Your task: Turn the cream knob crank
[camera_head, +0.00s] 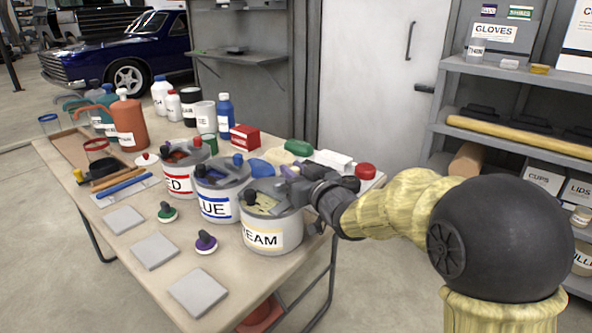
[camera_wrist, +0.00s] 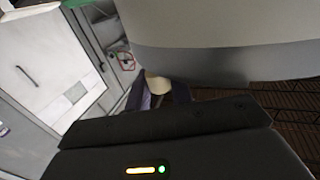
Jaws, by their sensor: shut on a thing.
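The cream pot (camera_head: 285,237) stands on the table's front right, its label partly reading "EAM". My gripper (camera_head: 290,174) reaches in from the right over the pot's lid. In the wrist view, the cream knob (camera_wrist: 158,84) sits between the fingertips of my gripper (camera_wrist: 157,98), which is shut on it. The knob is hidden behind my gripper in the head view. The crank arm under the knob cannot be made out clearly.
The blue pot (camera_head: 215,206) and the red pot (camera_head: 178,182) stand close by to the left. Grey tiles (camera_head: 198,291) and small knobbed discs (camera_head: 206,243) lie in front. Bottles (camera_head: 225,115) and a red box (camera_head: 245,137) stand behind. Shelves (camera_head: 520,70) rise at the right.

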